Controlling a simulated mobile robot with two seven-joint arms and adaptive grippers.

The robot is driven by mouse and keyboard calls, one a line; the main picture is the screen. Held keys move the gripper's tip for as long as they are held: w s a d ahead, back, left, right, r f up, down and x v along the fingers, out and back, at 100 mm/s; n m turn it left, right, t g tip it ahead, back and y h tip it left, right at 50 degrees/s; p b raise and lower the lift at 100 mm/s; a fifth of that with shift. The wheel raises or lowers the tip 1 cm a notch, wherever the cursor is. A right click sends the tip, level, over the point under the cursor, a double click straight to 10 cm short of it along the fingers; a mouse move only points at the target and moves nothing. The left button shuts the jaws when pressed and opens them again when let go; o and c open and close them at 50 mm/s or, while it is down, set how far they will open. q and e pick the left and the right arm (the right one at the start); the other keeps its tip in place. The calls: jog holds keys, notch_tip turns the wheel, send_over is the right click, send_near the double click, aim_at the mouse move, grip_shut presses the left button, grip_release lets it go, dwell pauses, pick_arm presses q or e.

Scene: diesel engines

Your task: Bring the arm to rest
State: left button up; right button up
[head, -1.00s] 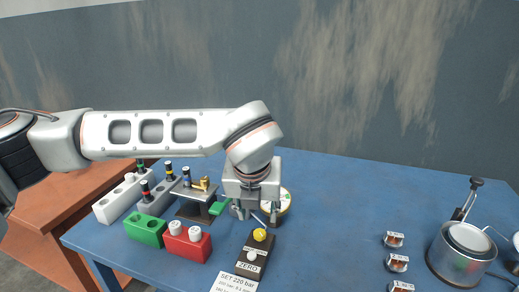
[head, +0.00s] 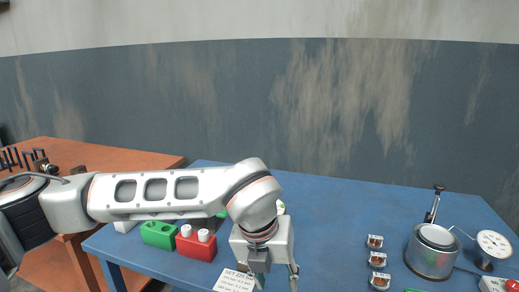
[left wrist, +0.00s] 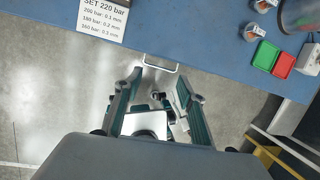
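My left gripper (head: 275,275) points down at the near side of the blue table (head: 340,215) in the head view. Its fingertips are near the bottom edge of that view. In the left wrist view the two fingers of my left gripper (left wrist: 158,92) stand apart with nothing held between them. They are over the grey floor, just off the table's front edge. My left forearm reaches across the left half of the head view and hides part of the tabletop. My right gripper is not in view.
A green block (head: 158,234), a red block (head: 195,246) and a printed sign (head: 235,281) lie near the gripper. A metal pot (head: 432,252), a gauge (head: 494,244) and small parts (head: 377,260) stand at right. A table handle (left wrist: 160,65) juts out near the fingers.

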pick_arm(q)
jog(key=s+d+m+g+h, duration=0.2)
jog(key=s+d+g+h, duration=0.5)
jog(key=s+d, duration=0.65)
jog(key=s+d+r+n+g+h, duration=0.2)
jog(key=s+r+h, duration=0.1)
jog(key=r+h, duration=0.5)
jog(key=w+a+r+n+t+h, duration=0.1)
jog(key=w+a+n+t+h, duration=0.55)
jog(key=w+n+t, duration=0.45)
jog(key=w+a+f+n+t+y, duration=0.6)
jog(key=a+f+n+t+y, duration=0.6)
jog(key=f+n, duration=0.25)
jog(key=s+a+f+n+y, duration=0.2)
jog(key=a+f+n+y, duration=0.35)
jog(key=a+f, duration=0.65)
jog(key=s+a+f+n+g+y, duration=0.1)
jog(key=s+a+f+g+y, duration=0.1)
jog(key=s+f, duration=0.5)
jog(key=s+a+f+n+g+y, duration=0.1)
jog(key=s+a+f+g, duration=0.3)
jog(key=f, duration=0.7)
jog(key=s+a+n, duration=0.1)
jog(key=s+a, duration=0.1)
jog(key=s, duration=0.1)
jog(key=shift+s+a+f+y, duration=0.15)
jog(key=shift+a+f+y, duration=0.1)
jog(key=shift+y, duration=0.15)
